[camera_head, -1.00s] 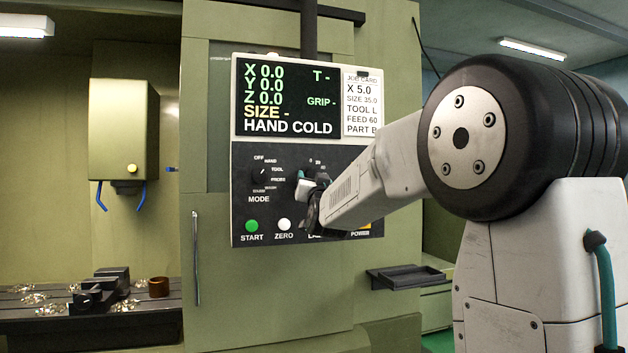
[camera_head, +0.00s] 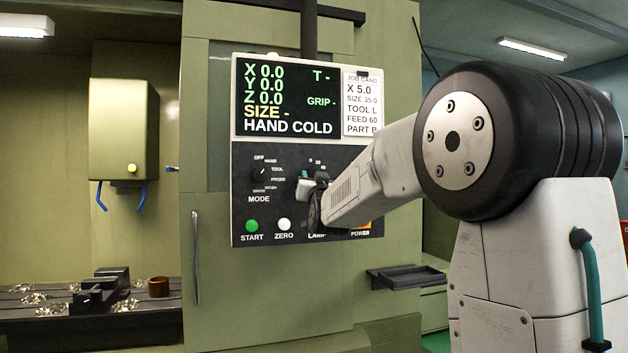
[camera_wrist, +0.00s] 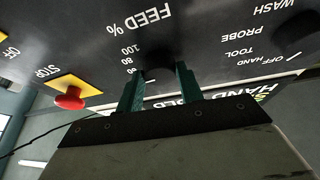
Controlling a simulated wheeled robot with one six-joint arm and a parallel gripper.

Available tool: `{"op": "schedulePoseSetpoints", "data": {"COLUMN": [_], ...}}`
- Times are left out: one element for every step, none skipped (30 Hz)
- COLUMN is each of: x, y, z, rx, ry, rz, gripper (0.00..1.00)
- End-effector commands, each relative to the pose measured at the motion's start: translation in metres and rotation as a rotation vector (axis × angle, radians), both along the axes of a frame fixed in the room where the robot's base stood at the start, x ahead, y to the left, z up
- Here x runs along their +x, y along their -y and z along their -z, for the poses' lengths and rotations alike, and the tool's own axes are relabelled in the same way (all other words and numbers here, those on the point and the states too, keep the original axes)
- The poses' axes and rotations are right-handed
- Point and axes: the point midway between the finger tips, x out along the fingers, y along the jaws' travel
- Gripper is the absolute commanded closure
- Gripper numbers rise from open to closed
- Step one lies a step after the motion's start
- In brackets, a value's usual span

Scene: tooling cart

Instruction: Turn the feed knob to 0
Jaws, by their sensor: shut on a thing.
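The feed knob (camera_wrist: 160,74) is a dark round knob under the "FEED %" label in the wrist view. My gripper (camera_wrist: 157,82) has its two teal fingers on either side of it, shut on it. Scale numbers 60, 80 and 100 show beside the left finger; the knob's pointer is hidden. In the head view my gripper (camera_head: 314,183) is at the black control panel (camera_head: 240,205) and covers the knob. Only the 0, 20 and 40 marks show above it.
The mode knob (camera_head: 263,175) is left of my gripper. Below are the green START button (camera_head: 251,225) and white ZERO button (camera_head: 284,224). The red STOP button (camera_wrist: 70,98) shows in the wrist view. The display (camera_head: 285,98) reads HAND COLD; a job card (camera_head: 362,105) says FEED 60.

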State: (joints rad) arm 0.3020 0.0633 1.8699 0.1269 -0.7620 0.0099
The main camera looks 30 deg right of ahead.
Motion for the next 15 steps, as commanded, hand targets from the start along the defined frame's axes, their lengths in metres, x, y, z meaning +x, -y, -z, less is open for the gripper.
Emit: {"op": "schedulePoseSetpoints", "data": {"x": [-0.0004,-0.0005,-0.0007,-0.0008,-0.0009,-0.0009,-0.0009,-0.0011,-0.0013,-0.0015,-0.0015,-0.0015,-0.0016,-0.0017,-0.0019], "y": [0.0012,0.0014,0.0020,0.0023,0.0027,0.0028,0.0028,0.0032,0.0038,0.0042,0.0043,0.0045,0.0046,0.0051,0.0056], "z": [0.0006,0.0007,0.0009,0.0009,0.0011,0.0011,0.0012,0.0012,0.0012,0.0011,0.0011,0.0010,0.0010,0.0010,0.0008], "rx": [-0.023,-0.042,-0.068,-0.090,-0.111,-0.142,-0.168,-0.194,-0.230,-0.256,-0.285,-0.323,-0.349,-0.376,-0.413], "ry": [-0.007,-0.013,-0.020,-0.027,-0.033,-0.043,-0.050,-0.058,-0.068,-0.075,-0.083,-0.093,-0.101,-0.109,-0.119], "rz": [0.002,0.001,0.003,0.003,0.002,0.002,0.002,0.003,0.002,0.003,0.003,0.002,0.002,0.002,0.003], "gripper": [0.86,0.86,0.86,0.86,0.86,0.86,0.86,0.86,0.86,0.86,0.86,0.86,0.86,0.86,0.86]}}
